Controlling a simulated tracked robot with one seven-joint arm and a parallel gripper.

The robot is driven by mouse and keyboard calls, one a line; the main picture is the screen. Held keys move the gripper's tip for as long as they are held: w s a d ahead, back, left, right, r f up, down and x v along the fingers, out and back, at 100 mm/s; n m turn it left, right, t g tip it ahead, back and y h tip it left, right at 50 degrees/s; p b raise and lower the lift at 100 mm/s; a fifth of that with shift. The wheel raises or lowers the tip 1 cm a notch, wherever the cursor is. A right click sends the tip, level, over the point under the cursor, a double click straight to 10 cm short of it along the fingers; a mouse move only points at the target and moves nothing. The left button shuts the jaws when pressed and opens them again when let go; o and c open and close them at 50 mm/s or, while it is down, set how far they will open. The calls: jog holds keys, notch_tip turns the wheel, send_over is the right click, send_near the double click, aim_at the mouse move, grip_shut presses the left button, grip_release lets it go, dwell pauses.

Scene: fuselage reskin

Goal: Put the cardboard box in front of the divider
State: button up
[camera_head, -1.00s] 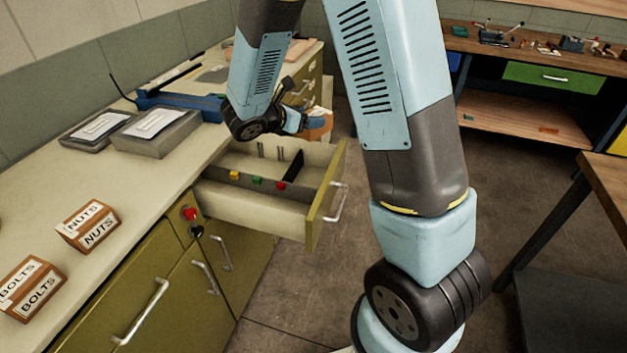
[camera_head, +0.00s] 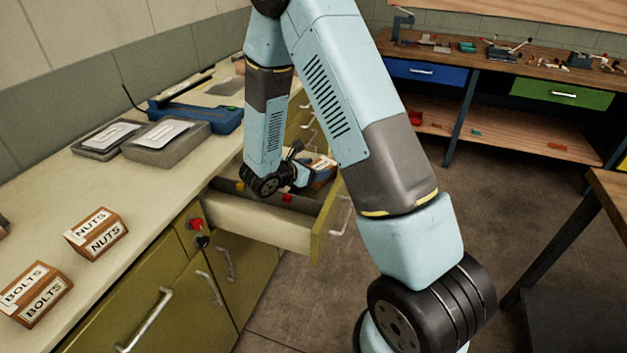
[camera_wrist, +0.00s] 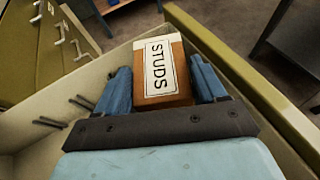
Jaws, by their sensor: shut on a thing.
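The cardboard box (camera_head: 323,169), an orange-brown carton with a white label, is held at the open drawer (camera_head: 255,222). In the wrist view the box (camera_wrist: 163,95) reads "STUDS" and sits between two blue fingers. My gripper (camera_wrist: 162,78) is shut on it; in the head view my gripper (camera_head: 309,176) is over the drawer's far part, near its front panel. The divider (camera_head: 305,205) is a dark strip across the drawer with coloured pieces on it, partly hidden by my arm. I cannot tell whether the box touches the drawer floor.
Nuts (camera_head: 96,233) and bolts (camera_head: 34,292) boxes stand on the counter (camera_head: 150,210). Grey cases and a blue tool (camera_head: 200,112) lie farther back. The drawer's olive front panel (camera_head: 327,220) is beside the box. Thin pegs (camera_wrist: 55,122) show inside the drawer in the wrist view.

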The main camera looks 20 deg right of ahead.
jog(key=shift+f, duration=2.05)
jog(key=shift+f, duration=0.15)
jog(key=shift+s+f, duration=0.15)
jog(key=shift+f, duration=0.15)
